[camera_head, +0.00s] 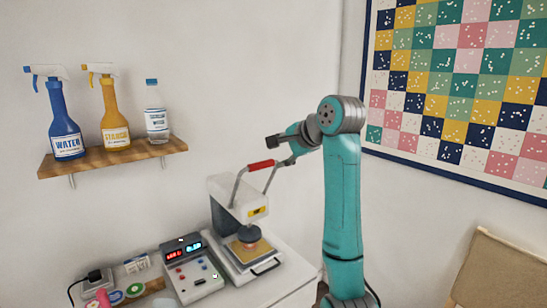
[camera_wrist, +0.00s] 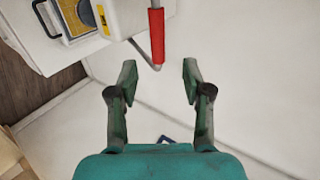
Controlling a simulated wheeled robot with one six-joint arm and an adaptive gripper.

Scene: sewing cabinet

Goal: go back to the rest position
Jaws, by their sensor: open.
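My gripper (camera_wrist: 156,78) is open and empty in the wrist view, with its two green fingers apart. The red-handled lever of a white press (camera_head: 224,191) is just ahead of the fingers, and no finger is seen touching it. The red grip (camera_wrist: 157,36) shows near the top middle of the wrist view. In the head view the red grip (camera_head: 262,165) is at the raised end of the lever, near the end of my teal arm. The fingers are hard to make out there.
A control box (camera_head: 193,275) with lit displays stands left of the press on a white cabinet top (camera_head: 275,283). A wooden shelf (camera_head: 120,156) holds a blue bottle (camera_head: 63,120), a yellow bottle (camera_head: 113,112) and a clear bottle (camera_head: 156,112). A quilt (camera_head: 460,75) hangs on the right wall.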

